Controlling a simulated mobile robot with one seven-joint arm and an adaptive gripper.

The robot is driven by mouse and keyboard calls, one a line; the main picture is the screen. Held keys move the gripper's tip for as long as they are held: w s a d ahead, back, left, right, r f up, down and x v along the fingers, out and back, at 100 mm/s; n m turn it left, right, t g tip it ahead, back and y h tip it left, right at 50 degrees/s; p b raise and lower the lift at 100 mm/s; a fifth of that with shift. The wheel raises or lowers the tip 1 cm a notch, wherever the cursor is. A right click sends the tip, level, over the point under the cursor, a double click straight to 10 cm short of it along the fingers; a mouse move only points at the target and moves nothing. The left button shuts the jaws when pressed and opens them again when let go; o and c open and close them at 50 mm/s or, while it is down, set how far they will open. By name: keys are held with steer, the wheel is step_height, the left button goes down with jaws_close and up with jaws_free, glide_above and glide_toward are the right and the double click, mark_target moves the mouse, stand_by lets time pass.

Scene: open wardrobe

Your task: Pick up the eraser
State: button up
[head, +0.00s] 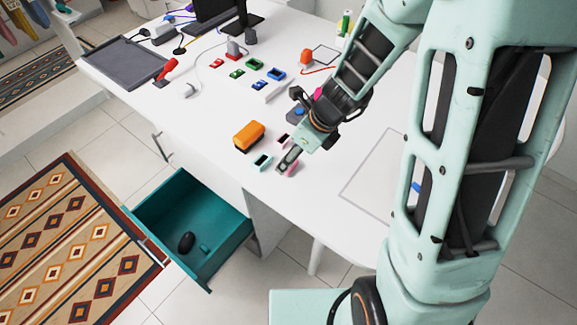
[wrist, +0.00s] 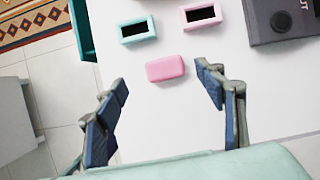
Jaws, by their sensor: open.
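The eraser (wrist: 165,69) looks like a plain pink block with rounded edges, lying on the white desk. In the head view a pink piece of it (head: 292,169) shows beside my fingers, partly hidden by them. My gripper (wrist: 160,82) is open and empty. Its two fingers stand wide apart, one to the left and one to the right of the eraser in the wrist view, with white desk showing between. The eraser lies near the level of the fingertips in that picture, and neither finger appears to touch it. In the head view my gripper (head: 290,157) points down at the desk's front edge.
A teal hollow block (wrist: 137,29) and a pink hollow block (wrist: 200,14) lie just beyond the eraser. A dark grey box (wrist: 285,22) lies right. An orange box (head: 249,136) stands nearby. A teal drawer (head: 228,245) hangs open below the desk, with a black mouse (head: 186,242) inside.

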steer(key=x, duration=0.2)
steer(key=d+b+x, duration=0.1)
steer(key=x, duration=0.1)
steer(key=shift+f, duration=0.1)
steer(key=shift+w+a+f, duration=0.15)
steer(key=shift+a+f, duration=0.1)
steer(key=shift+f, duration=0.15)
steer(key=shift+c, duration=0.7)
steer(key=c, duration=1)
steer(key=shift+r, duration=0.25)
